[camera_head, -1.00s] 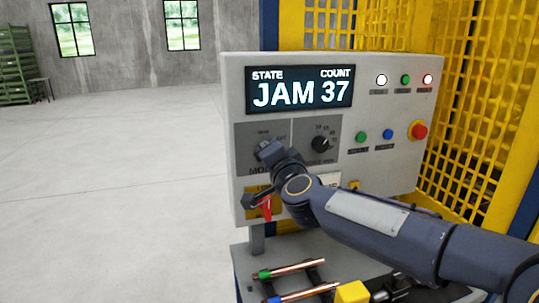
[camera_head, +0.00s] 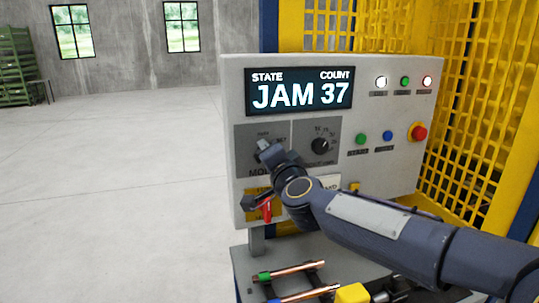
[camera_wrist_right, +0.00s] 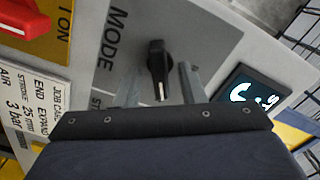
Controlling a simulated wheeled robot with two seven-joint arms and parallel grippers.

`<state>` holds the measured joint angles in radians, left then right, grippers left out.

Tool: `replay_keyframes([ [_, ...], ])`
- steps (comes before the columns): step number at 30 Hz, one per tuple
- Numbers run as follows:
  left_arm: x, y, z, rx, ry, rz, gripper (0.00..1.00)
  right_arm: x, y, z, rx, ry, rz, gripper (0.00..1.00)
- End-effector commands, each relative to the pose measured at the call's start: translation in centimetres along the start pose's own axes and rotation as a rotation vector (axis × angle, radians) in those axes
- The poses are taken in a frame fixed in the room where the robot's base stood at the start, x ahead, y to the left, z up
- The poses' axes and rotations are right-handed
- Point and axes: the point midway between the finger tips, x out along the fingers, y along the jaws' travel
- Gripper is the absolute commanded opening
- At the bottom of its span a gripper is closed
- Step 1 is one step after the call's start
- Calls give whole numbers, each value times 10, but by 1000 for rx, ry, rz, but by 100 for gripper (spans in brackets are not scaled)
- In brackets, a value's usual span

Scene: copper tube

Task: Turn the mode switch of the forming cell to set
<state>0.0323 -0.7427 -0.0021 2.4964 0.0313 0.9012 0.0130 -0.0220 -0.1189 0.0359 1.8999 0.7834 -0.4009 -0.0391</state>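The black mode switch (camera_wrist_right: 157,68) sits on the grey MODE plate (camera_wrist_right: 120,65) of the control panel. In the right wrist view its knob stands between the two grey fingers of my right gripper (camera_wrist_right: 158,88), with a visible gap on each side. The gripper is open around the knob. In the head view my right gripper (camera_head: 264,150) is in front of the MODE plate and hides most of the switch, so its setting cannot be read there. The panel display (camera_head: 300,91) reads STATE JAM, COUNT 37. My left gripper is not in view.
A second black dial (camera_head: 320,146) is just right of the mode switch. A red lever (camera_head: 267,210) on a yellow plate sits below. A red emergency button (camera_head: 418,132) is at the right. Copper tubes (camera_head: 292,269) lie on the ledge below. The yellow mesh guard (camera_head: 480,110) stands behind.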

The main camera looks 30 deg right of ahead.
Motion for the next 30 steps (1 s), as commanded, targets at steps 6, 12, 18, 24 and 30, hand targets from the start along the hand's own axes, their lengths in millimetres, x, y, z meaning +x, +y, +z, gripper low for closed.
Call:
replay_keyframes([
  [6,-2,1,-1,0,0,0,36,-31,-1,-1,1,2,-2,36],
  [12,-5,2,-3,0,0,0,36,-63,-1,-1,1,2,-1,36],
  [18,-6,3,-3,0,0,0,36,-76,0,0,0,0,0,36],
  [24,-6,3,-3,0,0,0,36,-76,0,0,0,0,0,36],
  [30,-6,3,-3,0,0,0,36,-76,0,0,0,0,0,36],
])
